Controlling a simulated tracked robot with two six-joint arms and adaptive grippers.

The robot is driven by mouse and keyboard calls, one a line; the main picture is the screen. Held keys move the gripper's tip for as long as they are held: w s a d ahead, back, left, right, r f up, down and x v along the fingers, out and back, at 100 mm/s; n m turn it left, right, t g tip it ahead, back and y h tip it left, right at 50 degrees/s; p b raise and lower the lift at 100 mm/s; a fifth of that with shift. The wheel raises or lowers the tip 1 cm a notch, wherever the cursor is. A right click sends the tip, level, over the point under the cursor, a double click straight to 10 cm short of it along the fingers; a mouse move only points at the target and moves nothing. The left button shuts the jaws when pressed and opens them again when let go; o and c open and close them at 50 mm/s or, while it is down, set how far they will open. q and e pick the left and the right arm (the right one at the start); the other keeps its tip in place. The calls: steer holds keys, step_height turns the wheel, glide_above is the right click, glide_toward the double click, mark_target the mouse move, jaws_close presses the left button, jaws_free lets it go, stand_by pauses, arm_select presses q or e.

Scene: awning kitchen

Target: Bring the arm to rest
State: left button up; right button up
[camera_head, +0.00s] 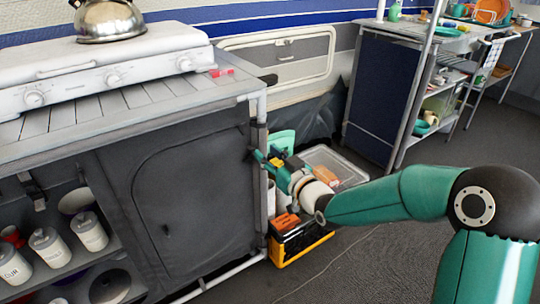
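My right arm (395,197) is teal with a black joint and comes in from the right edge. It reaches left across the picture, low over the floor, to the front corner of the grey cabinet. My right gripper (262,158) is small in the picture, beside the cabinet's right corner post. Its fingers point left, toward the edge of the cabinet's dark fabric door (190,200). I cannot tell whether it touches the door or post, or whether its fingers are open or shut. My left arm and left gripper are not in view.
A white stove (100,75) with a kettle (108,20) stands on the cabinet. A shelf unit (385,95) stands behind. Dark floor at the right is clear.

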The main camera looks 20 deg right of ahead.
stand_by(0.4)
steer(key=s+a+f+m+g, duration=0.1)
steer(key=s+a+f+g, duration=0.15)
steer(key=f, duration=0.65)
steer(key=s+a+f+g, duration=0.2)
steer(key=s+f+g, duration=0.1)
steer(key=f, duration=0.7)
steer(key=s+a+f+m+g, duration=0.1)
steer(key=s+a+f+g, duration=0.15)
steer(key=f, duration=0.65)
steer(key=s+a+f+m+g, duration=0.1)
steer(key=s+a+f+g, duration=0.2)
steer(key=s, duration=0.5)
steer(key=s+f+g, duration=0.2)
steer(key=s+f, duration=0.4)
steer(key=s, duration=0.1)
steer(key=s+a+f+m+g, duration=0.1)
steer(key=s+a+f+g, duration=0.2)
steer(key=s, duration=0.5)
step_height(320, 180, up, 36)
steer(key=s+d+g+p, duration=0.1)
steer(key=p, duration=3.5)
steer(key=shift+d+f+y, duration=0.2)
steer(key=shift+f+y, duration=0.05)
steer(key=shift+y, duration=0.05)
